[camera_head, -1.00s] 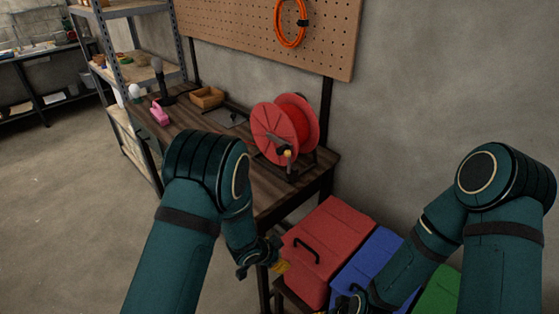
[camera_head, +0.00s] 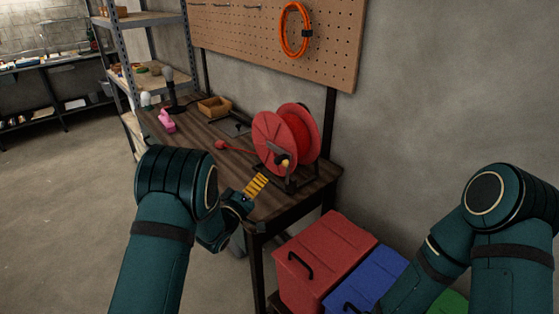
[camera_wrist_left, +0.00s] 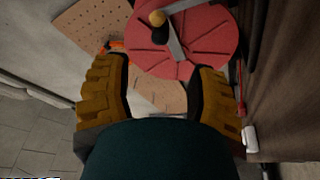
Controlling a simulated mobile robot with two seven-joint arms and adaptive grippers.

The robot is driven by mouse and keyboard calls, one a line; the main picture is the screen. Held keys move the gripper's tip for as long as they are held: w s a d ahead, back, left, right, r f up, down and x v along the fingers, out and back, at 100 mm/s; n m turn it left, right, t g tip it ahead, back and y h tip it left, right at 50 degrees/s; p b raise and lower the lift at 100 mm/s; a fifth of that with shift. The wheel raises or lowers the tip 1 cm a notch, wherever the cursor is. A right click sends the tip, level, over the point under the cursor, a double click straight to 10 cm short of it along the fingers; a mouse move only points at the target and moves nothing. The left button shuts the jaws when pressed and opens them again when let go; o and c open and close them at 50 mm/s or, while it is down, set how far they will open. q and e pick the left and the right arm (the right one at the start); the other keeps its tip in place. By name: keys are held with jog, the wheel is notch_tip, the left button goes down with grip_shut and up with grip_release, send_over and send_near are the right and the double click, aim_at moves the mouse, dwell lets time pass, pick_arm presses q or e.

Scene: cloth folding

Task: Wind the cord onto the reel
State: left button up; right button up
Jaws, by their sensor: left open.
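The red reel (camera_head: 277,137) stands in a dark frame at the right end of the wooden workbench (camera_head: 200,150). Red cord (camera_head: 307,133) is wound between its discs. A loose length of cord lies on the bench to the left, ending in a red plug (camera_head: 220,145). A crank with a pale yellow knob (camera_head: 285,161) sits on the reel's near face. The left wrist view shows the disc (camera_wrist_left: 205,50) and knob (camera_wrist_left: 157,18) beyond my fingers. My left gripper (camera_head: 257,184), with yellow finger pads, is open and empty, at the bench's front edge, short of the crank. My right gripper is out of frame.
Red (camera_head: 320,255) and blue (camera_head: 365,275) lidded bins stand below the bench's right end. A wooden tray (camera_head: 214,107), a pink object (camera_head: 166,121) and a lamp (camera_head: 168,90) are on the bench's left part. An orange coil (camera_head: 295,30) hangs on the pegboard.

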aim_at(279, 160)
pick_arm(q)
jog(key=x, duration=1.1)
jog(key=shift+d+b, duration=0.15)
jog(key=shift+b, duration=0.25)
grip_shut()
